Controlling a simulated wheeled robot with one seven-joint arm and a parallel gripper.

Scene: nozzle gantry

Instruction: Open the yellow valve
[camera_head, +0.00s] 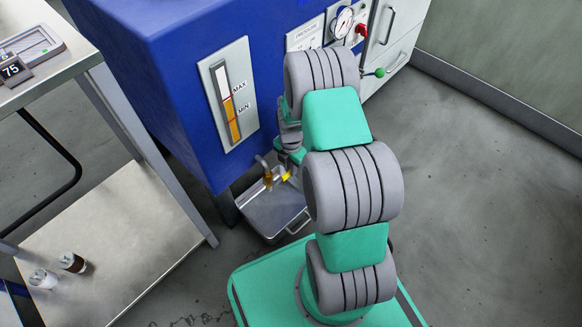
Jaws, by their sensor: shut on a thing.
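The yellow valve (287,177) shows as a small yellow piece low on the blue machine, beside a brass-coloured spout (267,179). My gripper (291,168) is at the valve, at the end of my arm, and is shut on it. The fingers are small and partly hidden by my arm, so the exact grip and the valve's angle are hard to tell. A grey metal tray (274,222) sits on the floor below the spout.
The blue machine (165,75) carries a MAX/MIN level gauge (229,95) with amber in its lower part. A pressure dial (343,22), red knob (361,30) and green-knobbed lever (380,72) are at upper right. A metal table (110,240) stands left. The right floor is clear.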

